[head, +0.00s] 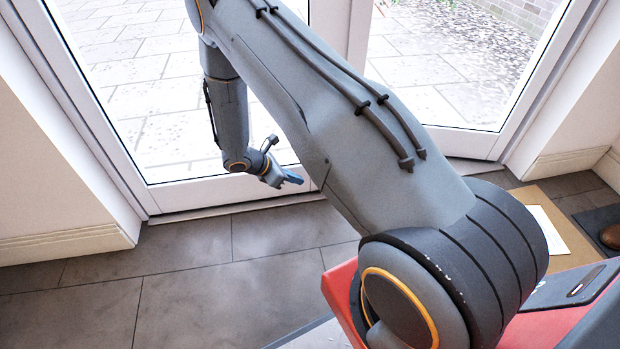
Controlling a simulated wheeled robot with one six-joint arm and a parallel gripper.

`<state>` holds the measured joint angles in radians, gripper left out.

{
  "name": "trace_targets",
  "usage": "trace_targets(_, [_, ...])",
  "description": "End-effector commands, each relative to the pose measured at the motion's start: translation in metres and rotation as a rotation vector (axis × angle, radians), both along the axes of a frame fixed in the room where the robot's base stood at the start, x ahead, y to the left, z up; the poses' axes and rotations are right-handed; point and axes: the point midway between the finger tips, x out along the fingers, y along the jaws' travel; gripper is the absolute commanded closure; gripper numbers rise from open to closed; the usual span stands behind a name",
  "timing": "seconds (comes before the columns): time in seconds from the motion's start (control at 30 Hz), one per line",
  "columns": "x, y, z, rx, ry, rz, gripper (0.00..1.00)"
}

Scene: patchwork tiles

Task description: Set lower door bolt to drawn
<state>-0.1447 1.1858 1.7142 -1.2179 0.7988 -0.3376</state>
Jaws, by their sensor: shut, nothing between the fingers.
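A white glazed double door (215,193) stands ahead of me, and both leaves look closed. My gripper (292,178) is low in front of the left leaf, close to its bottom rail near the middle where the leaves meet. Its blue fingertips are together with nothing seen between them. The lower door bolt cannot be made out; my arm covers the lower part of the meeting stiles, so its setting is hidden. I cannot tell whether my fingertips touch the door.
Grey floor tiles (190,265) lie clear at the lower left. Cream walls with skirting (70,243) flank the door. At the right are a brown mat or board (562,232) with a white sheet (548,228), and a brown shoe (611,236) on a dark mat.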

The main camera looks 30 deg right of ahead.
Motion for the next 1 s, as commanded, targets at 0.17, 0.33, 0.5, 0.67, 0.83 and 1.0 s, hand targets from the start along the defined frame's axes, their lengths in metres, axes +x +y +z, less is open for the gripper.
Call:
trace_targets(0.17, [0.0, -0.016, -0.02, 0.0, 0.003, -0.003, 1.0])
trace_targets(0.33, [0.001, -0.039, -0.046, 0.001, 0.002, -0.004, 1.0])
trace_targets(0.5, [0.002, -0.062, -0.07, 0.0, 0.002, -0.004, 1.0])
trace_targets(0.67, [0.004, -0.073, -0.057, 0.0, -0.003, -0.002, 1.0])
trace_targets(0.83, [0.003, -0.081, -0.043, 0.001, -0.001, -0.002, 1.0])
trace_targets(1.0, [0.003, -0.084, -0.037, 0.001, 0.0, -0.001, 1.0])
